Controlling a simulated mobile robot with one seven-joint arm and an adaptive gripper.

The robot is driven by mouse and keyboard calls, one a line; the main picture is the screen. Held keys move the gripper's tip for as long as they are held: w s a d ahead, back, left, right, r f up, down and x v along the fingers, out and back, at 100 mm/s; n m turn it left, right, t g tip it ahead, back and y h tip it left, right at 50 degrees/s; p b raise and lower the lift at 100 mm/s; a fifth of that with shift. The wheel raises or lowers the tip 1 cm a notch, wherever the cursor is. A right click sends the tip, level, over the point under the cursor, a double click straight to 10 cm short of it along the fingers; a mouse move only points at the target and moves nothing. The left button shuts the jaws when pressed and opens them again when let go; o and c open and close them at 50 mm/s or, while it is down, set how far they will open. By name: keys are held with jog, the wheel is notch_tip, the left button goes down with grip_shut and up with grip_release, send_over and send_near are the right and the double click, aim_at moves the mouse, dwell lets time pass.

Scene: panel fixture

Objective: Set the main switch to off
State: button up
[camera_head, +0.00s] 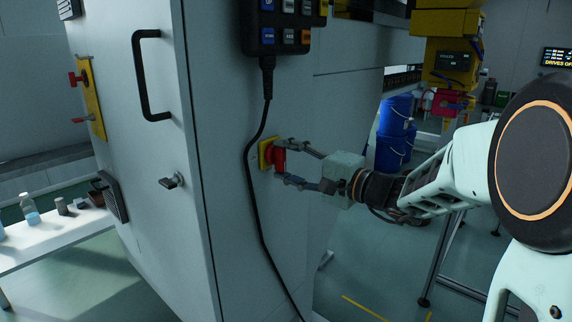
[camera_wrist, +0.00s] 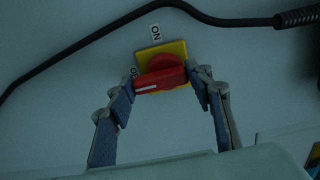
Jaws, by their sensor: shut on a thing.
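The main switch is a red rotary handle (camera_head: 279,158) on a yellow plate (camera_head: 264,153), on the side of the white cabinet. In the wrist view the red handle (camera_wrist: 162,78) lies nearly level, slightly tilted, with its white mark toward the left. An ON label (camera_wrist: 156,32) sits above the yellow plate (camera_wrist: 175,48). Another label (camera_wrist: 133,72) at the plate's left is partly hidden by a finger. My gripper (camera_head: 282,162) is shut on the handle, one finger at each end, as the wrist view also shows (camera_wrist: 166,80).
A black cable (camera_head: 249,165) hangs from a button pendant (camera_head: 282,27) and runs close left of the switch. The cabinet door has a black handle (camera_head: 142,75). Blue buckets (camera_head: 393,133) and a metal-legged frame (camera_head: 440,262) stand behind my arm.

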dwell(0.4)
jog(key=o, duration=1.2)
jog(key=shift+c, duration=0.2)
jog(key=shift+d, duration=0.15)
jog(key=v, duration=1.1)
jog(key=shift+s+d, duration=0.25)
jog(key=shift+s, duration=0.1)
